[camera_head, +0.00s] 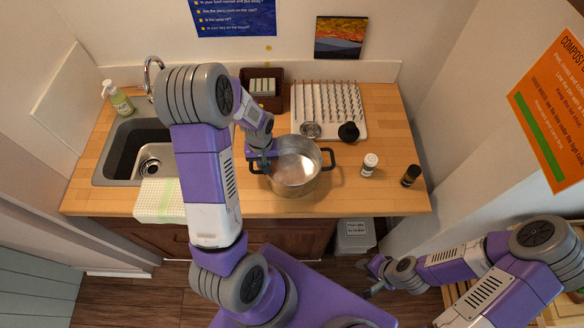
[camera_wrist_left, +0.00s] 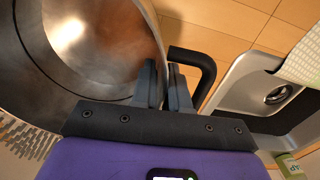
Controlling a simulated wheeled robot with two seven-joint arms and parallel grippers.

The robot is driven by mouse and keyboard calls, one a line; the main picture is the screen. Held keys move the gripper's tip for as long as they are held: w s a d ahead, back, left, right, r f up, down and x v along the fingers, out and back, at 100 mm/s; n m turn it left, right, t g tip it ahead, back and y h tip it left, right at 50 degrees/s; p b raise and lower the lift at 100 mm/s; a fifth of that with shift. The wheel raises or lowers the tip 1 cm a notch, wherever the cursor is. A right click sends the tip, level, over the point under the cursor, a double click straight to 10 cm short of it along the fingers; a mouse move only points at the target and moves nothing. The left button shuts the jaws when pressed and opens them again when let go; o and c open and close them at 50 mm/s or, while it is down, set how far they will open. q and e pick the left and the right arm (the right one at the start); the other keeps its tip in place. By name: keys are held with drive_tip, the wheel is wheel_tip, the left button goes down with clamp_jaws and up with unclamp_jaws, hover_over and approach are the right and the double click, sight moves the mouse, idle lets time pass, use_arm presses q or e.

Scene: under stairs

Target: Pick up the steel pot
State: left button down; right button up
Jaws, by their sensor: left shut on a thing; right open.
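The steel pot (camera_head: 297,182) is a shiny, empty, wide pot with two black side handles. It appears upright at the front middle of the wooden counter; I cannot tell whether its base touches the wood. My left gripper (camera_head: 262,163) reaches down at its left side, by the left handle. In the left wrist view my left gripper (camera_wrist_left: 165,88) is shut on the pot's wall at the rim, one finger inside and one outside. The black handle (camera_wrist_left: 207,68) loops just beside the fingers. My right gripper (camera_head: 369,277) is open and empty, low in front of the counter.
A sink (camera_head: 125,150) with a green-striped towel (camera_head: 160,201) lies left. Behind the pot are a brown basket (camera_head: 269,103) and a white drying rack (camera_head: 325,95) with a black item (camera_head: 348,132). A white shaker (camera_head: 369,165) and a dark bottle (camera_head: 410,176) stand right.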

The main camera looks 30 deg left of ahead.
idle(0.3)
use_arm(q)
wheel_tip(320, 180, up, 10)
drive_tip(key=shift+r, duration=0.1)
idle(0.4)
drive_tip(key=c, duration=1.8)
unclamp_jaws()
clamp_jaws()
